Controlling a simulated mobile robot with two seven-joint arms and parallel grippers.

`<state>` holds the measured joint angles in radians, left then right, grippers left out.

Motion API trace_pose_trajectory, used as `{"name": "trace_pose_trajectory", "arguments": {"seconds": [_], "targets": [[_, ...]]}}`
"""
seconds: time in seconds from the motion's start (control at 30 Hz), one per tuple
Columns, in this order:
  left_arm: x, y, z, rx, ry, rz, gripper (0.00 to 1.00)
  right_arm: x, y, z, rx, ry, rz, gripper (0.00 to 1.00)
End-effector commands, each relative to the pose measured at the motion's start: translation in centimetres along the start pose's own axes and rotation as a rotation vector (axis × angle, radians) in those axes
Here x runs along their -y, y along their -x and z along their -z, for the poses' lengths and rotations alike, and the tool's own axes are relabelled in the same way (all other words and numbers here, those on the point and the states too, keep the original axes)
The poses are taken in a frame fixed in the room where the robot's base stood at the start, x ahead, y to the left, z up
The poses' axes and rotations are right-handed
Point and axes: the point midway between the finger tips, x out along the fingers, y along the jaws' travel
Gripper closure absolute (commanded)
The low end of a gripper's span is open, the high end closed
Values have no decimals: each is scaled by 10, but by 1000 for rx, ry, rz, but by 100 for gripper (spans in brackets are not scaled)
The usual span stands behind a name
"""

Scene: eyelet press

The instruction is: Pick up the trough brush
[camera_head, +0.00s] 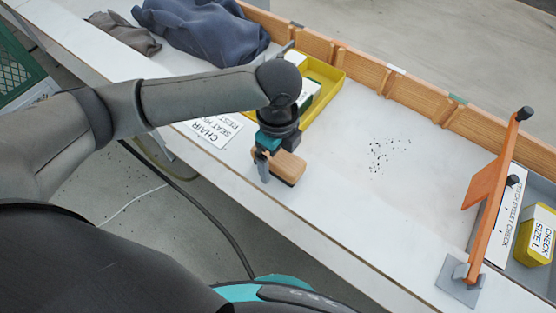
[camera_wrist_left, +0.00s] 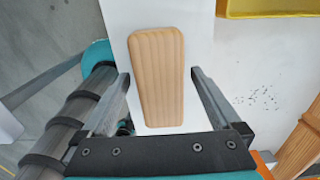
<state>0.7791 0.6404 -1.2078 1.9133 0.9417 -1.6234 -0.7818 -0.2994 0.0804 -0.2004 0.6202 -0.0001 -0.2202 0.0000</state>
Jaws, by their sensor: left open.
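The trough brush appears as a pale wooden block (camera_head: 288,168) with rounded corners, on the white bench near its front edge. In the left wrist view its wooden top (camera_wrist_left: 157,80) lies lengthwise between the two fingers. My left gripper (camera_head: 270,162) comes down over the brush from above; it also shows in the left wrist view (camera_wrist_left: 160,75). Its jaws are open, with a gap on each side of the wood. My right gripper is not in view.
A yellow tray (camera_head: 328,88) stands just behind the gripper, with a white label sheet (camera_head: 214,128) beside it. Dark specks (camera_head: 385,152) lie on open bench to the right. An orange stand (camera_head: 490,190) and yellow box (camera_head: 536,236) are far right. A wooden rail (camera_head: 415,95) lines the back.

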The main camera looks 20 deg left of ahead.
Motion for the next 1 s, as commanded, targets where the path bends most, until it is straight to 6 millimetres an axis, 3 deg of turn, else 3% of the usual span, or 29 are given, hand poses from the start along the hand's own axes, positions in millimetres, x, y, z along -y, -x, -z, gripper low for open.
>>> {"name": "trace_pose_trajectory", "arguments": {"seconds": [0.07,0.9,1.0], "targets": [[0,1,0,0,0,1,3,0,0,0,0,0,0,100],[0,1,0,0,1,1,97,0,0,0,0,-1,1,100],[0,2,0,0,1,1,99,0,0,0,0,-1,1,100]]}}
